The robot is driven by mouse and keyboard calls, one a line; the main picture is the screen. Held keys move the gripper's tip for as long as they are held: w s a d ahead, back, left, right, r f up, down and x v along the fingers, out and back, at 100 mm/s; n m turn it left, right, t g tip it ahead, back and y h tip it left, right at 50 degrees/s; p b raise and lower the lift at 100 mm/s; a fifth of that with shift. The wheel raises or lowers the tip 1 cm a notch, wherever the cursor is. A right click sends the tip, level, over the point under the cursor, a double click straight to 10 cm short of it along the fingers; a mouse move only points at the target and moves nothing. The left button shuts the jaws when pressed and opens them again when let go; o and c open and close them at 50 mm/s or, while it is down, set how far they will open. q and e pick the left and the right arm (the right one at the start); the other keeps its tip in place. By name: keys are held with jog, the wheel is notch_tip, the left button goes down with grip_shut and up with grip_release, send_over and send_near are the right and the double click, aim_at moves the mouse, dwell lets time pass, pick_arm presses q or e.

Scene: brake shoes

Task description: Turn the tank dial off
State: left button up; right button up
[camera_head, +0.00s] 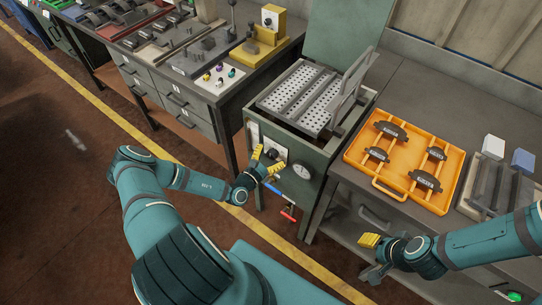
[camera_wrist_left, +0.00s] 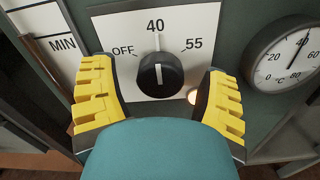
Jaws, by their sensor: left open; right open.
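The tank (camera_head: 318,190) is a grey-green cabinet with a control plate on its front. Its black dial (camera_wrist_left: 158,76) has a white pointer line facing straight up to 40; OFF is marked to the left and 55 to the right. A small lamp (camera_wrist_left: 193,97) glows at the dial's lower right. My left gripper (camera_head: 266,161) is at the plate, open, with its yellow fingers on either side of the dial; in the left wrist view a gap shows between dial and fingers. My right gripper (camera_head: 371,256) is open and empty, low in front of the right bench.
A round temperature gauge (camera_head: 302,171) is right of the dial. Blue (camera_head: 273,187) and red (camera_head: 288,214) handles stick out below. A perforated rack (camera_head: 300,92) sits on the tank. An orange tray (camera_head: 390,185) with several brake shoes lies on the right bench.

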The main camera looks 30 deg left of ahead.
pick_arm(q)
jog(key=shift+w, duration=0.1)
jog(key=c, duration=1.2)
jog(key=shift+n, duration=0.4)
jog(key=shift+n+p, duration=0.6)
jog(key=shift+n, duration=0.3)
jog(key=n, duration=0.2)
jog(key=shift+n+p, duration=0.3)
jog(key=shift+p, duration=0.05)
jog(key=n, duration=0.3)
jog(key=shift+d+n, duration=0.1)
jog(key=shift+n, duration=1.7)
jog(key=shift+c, duration=0.2)
